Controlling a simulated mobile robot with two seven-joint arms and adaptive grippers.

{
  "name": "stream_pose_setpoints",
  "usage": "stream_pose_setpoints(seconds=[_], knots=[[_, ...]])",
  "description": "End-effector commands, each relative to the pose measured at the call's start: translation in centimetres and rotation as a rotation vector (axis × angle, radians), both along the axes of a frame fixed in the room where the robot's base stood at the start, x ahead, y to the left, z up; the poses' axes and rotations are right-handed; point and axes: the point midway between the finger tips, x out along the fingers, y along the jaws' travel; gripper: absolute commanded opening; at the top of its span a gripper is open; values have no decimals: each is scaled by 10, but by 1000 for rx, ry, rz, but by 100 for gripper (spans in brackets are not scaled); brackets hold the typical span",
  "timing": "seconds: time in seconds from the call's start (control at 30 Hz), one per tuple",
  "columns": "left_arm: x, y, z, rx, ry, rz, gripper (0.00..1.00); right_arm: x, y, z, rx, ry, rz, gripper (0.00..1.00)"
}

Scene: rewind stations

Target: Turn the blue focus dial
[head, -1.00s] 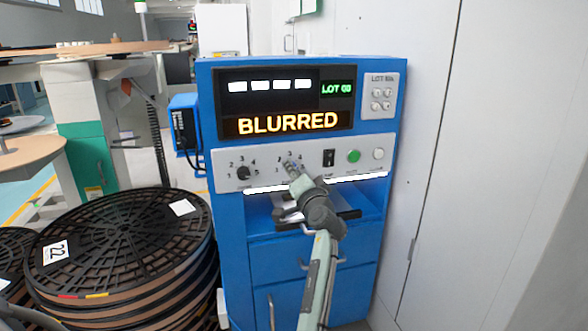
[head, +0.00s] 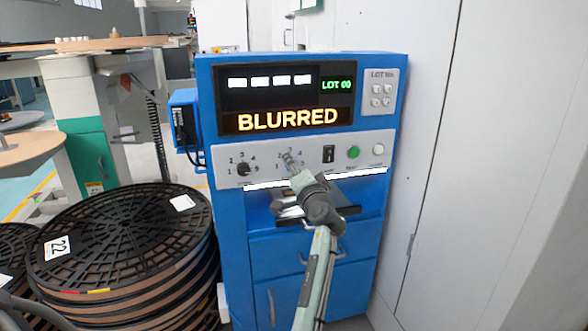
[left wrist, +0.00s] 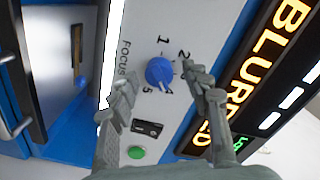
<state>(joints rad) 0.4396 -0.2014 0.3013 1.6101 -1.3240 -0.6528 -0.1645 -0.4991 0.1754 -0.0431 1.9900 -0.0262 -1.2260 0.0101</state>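The blue focus dial (left wrist: 159,72) sits on the white panel in the left wrist view, beside the word "Focus". Its white mark points to the lower right. In the head view, my left gripper (head: 289,159) is at the panel's middle and hides the dial. The display (head: 287,120) reads "BLURRED". My right gripper is not in view.
A black dial (head: 243,170) is left of my gripper on the panel. A black switch (head: 328,153), a green button (head: 353,152) and a white button (head: 377,150) are to its right. Stacked black reels (head: 115,240) stand at the left, and a white wall is at the right.

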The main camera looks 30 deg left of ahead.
Motion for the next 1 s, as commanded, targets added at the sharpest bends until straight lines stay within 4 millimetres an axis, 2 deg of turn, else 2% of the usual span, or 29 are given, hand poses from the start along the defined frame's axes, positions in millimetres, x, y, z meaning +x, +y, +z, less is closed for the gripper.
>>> stream_pose_setpoints(seconds=[0.23,0.33,0.47,0.7,0.9,1.0], knots=[[0,0,0,-1,1,0,49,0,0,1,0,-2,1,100],[0,0,7,-2,-3,1,49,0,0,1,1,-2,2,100],[0,0,27,-2,-6,0,49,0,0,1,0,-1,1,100],[-1,1,77,1,-9,3,49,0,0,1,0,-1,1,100],[-1,1,97,2,-3,2,49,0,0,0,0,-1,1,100],[0,0,101,0,-2,2,49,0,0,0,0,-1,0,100]])
